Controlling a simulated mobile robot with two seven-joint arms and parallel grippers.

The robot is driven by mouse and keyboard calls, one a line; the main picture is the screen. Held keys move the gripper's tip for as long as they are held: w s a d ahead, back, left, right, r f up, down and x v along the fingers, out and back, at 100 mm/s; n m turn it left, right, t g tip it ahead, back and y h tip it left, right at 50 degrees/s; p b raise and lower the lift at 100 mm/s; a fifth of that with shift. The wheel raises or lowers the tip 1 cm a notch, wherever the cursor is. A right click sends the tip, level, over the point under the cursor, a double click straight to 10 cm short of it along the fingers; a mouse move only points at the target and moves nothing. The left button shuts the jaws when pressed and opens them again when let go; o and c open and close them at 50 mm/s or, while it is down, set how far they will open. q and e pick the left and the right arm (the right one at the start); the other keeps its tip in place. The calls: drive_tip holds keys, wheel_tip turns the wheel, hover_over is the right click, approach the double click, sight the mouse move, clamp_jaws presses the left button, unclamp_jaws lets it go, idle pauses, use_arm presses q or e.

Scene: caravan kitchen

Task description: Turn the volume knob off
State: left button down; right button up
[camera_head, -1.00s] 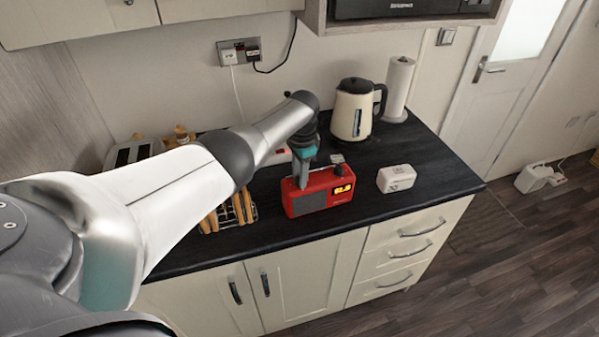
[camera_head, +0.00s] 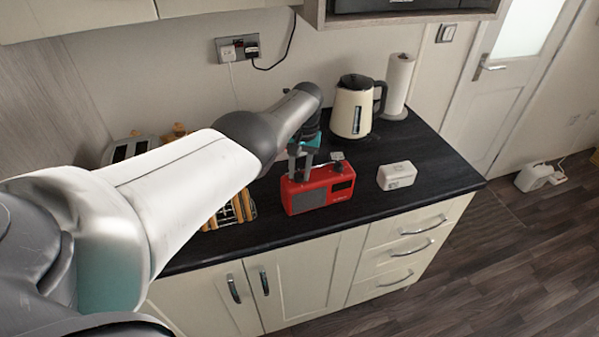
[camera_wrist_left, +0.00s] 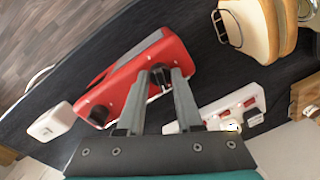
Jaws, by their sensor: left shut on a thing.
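The red radio (camera_head: 340,188) stands on the dark worktop, with a grey speaker grille and a dark display on its front. My left gripper (camera_head: 299,176) reaches down to the radio's top from above. In the left wrist view the radio (camera_wrist_left: 125,82) lies under the two grey fingers, and the gripper (camera_wrist_left: 160,80) is shut on a small dark knob (camera_wrist_left: 160,74) on the radio's top. The fingers hide part of the knob. A second dark knob (camera_wrist_left: 98,115) sits at the other end of the top. My right gripper is not in view.
A white box (camera_head: 396,176) stands right of the radio. A kettle (camera_head: 351,112) and paper roll (camera_head: 398,85) stand behind. A toast rack (camera_head: 240,208) is close on the left. A white power strip (camera_wrist_left: 230,110) with red switches lies behind the radio.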

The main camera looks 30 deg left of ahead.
use_arm(q)
drive_tip(key=shift+n+b, duration=0.4)
drive_tip(key=shift+n, duration=1.2)
drive_tip(key=shift+r+n, duration=0.1)
drive_tip(key=shift+n, duration=0.2)
drive_tip(key=c, duration=0.6)
unclamp_jaws()
drive_tip(key=shift+o, duration=0.2)
drive_tip(key=shift+r+p, duration=0.5)
drive_tip(key=shift+r, duration=0.1)
wheel_tip(320, 180, up, 7)
drive_tip(key=p, duration=0.4)
wheel_tip(320, 180, up, 6)
hover_over(301, 175)
drive_tip(key=shift+w+d+r, duration=0.2)
drive_tip(key=shift+r, duration=0.25)
